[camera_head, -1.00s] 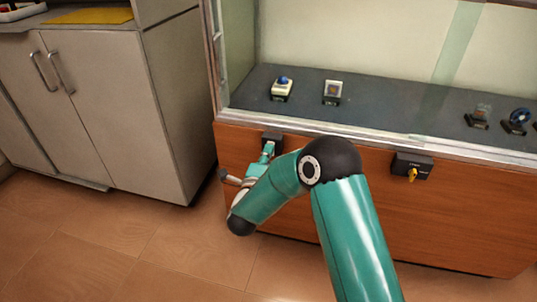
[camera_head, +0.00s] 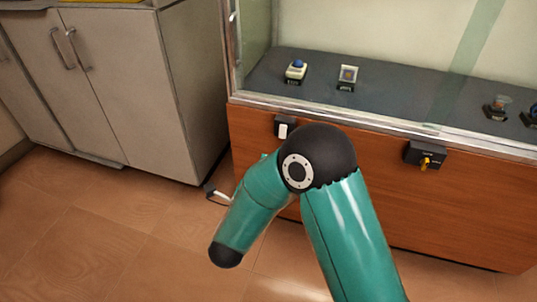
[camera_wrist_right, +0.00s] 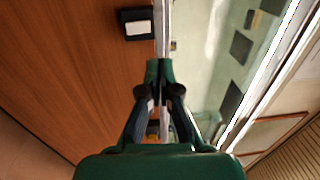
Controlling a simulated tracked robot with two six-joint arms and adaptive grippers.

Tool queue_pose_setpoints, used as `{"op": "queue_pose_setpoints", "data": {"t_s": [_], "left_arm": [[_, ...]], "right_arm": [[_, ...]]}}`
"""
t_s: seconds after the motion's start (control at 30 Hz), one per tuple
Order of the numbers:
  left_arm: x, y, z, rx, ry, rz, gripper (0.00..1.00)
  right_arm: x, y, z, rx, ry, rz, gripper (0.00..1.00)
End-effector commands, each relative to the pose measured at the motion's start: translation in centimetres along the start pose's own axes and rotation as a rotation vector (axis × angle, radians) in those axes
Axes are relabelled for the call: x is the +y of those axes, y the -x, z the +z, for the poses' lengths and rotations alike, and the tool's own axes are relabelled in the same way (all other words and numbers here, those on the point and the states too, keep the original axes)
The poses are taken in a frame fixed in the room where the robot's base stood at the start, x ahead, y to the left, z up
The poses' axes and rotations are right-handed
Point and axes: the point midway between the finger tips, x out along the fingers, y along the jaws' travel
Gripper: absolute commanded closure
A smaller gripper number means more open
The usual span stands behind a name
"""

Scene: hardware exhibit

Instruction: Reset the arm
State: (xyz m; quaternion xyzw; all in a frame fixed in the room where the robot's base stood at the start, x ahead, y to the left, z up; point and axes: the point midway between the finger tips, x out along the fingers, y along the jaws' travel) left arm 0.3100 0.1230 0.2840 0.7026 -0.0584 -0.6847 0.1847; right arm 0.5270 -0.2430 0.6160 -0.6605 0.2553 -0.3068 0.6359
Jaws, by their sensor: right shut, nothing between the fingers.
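My right arm (camera_head: 345,235) rises from the bottom of the head view and bends at a black elbow joint. Its forearm hangs down and left in front of the display case's wooden front. In the right wrist view my right gripper (camera_wrist_right: 160,72) is shut and empty, its fingertips together near the case's metal edge. In the head view the right gripper is mostly hidden behind the arm. My left gripper and left arm are not in view.
The display case (camera_head: 460,205) carries a black box with a white switch (camera_head: 284,128) and a box with a yellow key (camera_head: 425,160). A grey cabinet (camera_head: 130,80) is at left. Floor at lower left is clear.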

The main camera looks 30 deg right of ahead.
Motion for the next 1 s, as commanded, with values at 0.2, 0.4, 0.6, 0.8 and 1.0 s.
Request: {"op": "queue_pose_setpoints", "data": {"t_s": [0.2, 0.4, 0.6, 0.8, 1.0], "left_arm": [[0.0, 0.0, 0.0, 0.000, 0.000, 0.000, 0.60], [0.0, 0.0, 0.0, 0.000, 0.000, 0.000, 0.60], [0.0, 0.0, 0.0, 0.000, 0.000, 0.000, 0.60], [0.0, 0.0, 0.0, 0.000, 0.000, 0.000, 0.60], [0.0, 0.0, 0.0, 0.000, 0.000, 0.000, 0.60]], "right_arm": [[0.0, 0.2, 0.0, -0.001, 0.000, 0.000, 1.00], [0.0, 0.2, 0.1, -0.002, 0.000, 0.001, 1.00], [0.2, -0.1, -0.3, 0.009, 0.004, 0.003, 1.00], [4.3, -2.7, -4.5, 0.097, 0.087, 0.055, 1.00], [17.3, -2.3, -5.7, -0.173, 0.332, 0.399, 1.00]]}}
